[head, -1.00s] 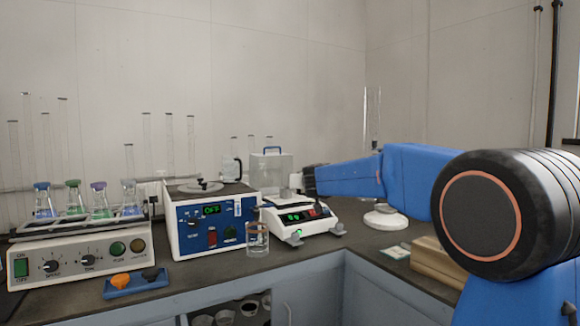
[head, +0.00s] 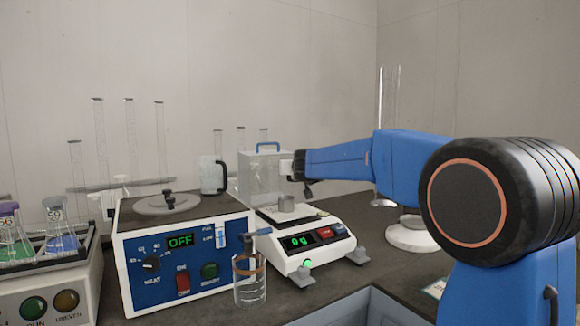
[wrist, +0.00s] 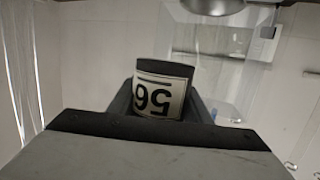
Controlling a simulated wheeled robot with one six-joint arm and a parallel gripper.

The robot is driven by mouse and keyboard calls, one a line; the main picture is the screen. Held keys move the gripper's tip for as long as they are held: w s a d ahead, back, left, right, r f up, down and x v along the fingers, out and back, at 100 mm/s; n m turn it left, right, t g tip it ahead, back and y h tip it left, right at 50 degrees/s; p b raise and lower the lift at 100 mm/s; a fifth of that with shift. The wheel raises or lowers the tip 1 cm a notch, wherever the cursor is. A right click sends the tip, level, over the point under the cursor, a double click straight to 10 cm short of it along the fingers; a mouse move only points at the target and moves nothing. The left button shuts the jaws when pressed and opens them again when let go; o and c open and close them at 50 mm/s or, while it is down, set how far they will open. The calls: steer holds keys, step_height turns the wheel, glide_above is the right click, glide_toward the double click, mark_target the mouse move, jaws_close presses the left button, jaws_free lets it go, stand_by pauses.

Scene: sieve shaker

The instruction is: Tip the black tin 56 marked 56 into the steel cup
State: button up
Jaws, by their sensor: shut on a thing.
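The black tin 56 (wrist: 165,70) is held between the jaws of my gripper (wrist: 160,105) in the wrist view. Its white label reads 56 upside down in that picture. The tin's contents are not visible. In the head view my gripper (head: 288,167) is above the balance, and I cannot clearly make out the tin there.
The balance (head: 300,240) reads 0 g. A clear box (head: 265,175) with a blue handle stands behind it. A heater unit (head: 185,245) reading OFF is to its left. A glass beaker (head: 249,283) stands in front between them. Flasks (head: 60,225) are at the far left.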

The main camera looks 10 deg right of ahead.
steer(key=shift+w+d, duration=0.1)
steer(key=shift+w, duration=0.35)
steer(key=shift+f, duration=0.15)
steer(key=n+t+y, duration=0.2)
steer(key=n, duration=0.6)
steer(key=a+n+t+y, duration=0.1)
steer(key=n+t+y, duration=0.1)
steer(key=n, duration=0.6)
steer(key=a+f+n+t+y, duration=0.1)
steer(key=n+t+y, duration=0.1)
steer(key=n, duration=0.7)
steer(key=shift+s+t+y, duration=0.3)
steer(key=shift+s+y, duration=0.05)
steer(key=shift+y, duration=0.05)
steer(key=shift+m, duration=0.3)
stand_by(0.6)
steer(key=m+h, duration=0.1)
steer(key=m, duration=0.1)
steer(key=d+m+h, duration=0.1)
steer(key=m+h, duration=0.1)
steer(key=m, duration=0.1)
steer(key=shift+w+d+f+m+h, duration=0.15)
steer(key=shift+w+d+m+h, duration=0.1)
steer(key=shift+m+h, duration=0.05)
